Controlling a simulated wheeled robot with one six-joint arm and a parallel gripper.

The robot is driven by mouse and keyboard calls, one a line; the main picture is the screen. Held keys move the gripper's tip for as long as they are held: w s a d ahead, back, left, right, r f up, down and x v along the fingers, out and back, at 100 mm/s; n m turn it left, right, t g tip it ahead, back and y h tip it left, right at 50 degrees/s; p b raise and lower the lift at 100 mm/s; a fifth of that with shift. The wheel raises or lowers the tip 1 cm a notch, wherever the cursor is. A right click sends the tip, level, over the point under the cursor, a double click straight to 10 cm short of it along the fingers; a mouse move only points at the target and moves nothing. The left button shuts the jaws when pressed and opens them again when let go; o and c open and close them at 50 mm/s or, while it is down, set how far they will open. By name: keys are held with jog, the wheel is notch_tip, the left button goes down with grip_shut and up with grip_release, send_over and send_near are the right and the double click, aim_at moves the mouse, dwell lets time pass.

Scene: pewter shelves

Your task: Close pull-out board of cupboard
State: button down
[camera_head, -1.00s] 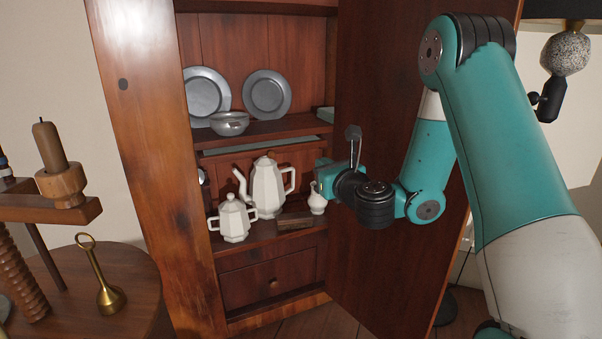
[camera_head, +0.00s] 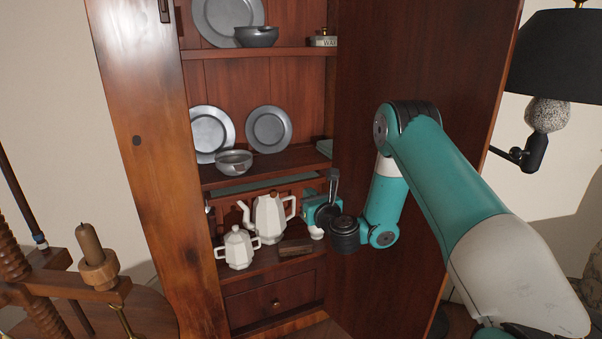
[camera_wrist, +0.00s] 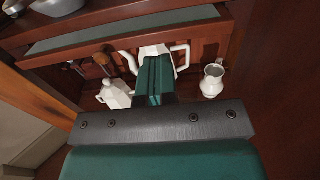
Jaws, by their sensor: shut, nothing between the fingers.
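The pull-out board (camera_head: 265,187) of the cupboard is a thin wooden board with a grey-green top, just under the middle shelf. It is partly out; its green top and wooden front edge also show in the wrist view (camera_wrist: 130,32). My gripper (camera_head: 308,212) is at the right side of the cupboard opening, a little below the board's level in the head view. In the wrist view my gripper (camera_wrist: 156,75) is shut and empty, its fingers pointing at the opening below the board. I cannot tell whether it touches anything.
A white teapot (camera_head: 270,218), a white sugar pot (camera_head: 238,248) and a small dark box (camera_head: 296,247) stand below the board. A white jug (camera_wrist: 213,80) is right of my fingers. The open cupboard door (camera_head: 420,70) is close on the right. Pewter plates (camera_head: 269,129) stand above.

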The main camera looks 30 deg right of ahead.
aim_at(297, 183)
jog(key=shift+w+d+p, duration=0.15)
jog(key=shift+w+p, duration=2.65)
jog(key=shift+p, duration=1.35)
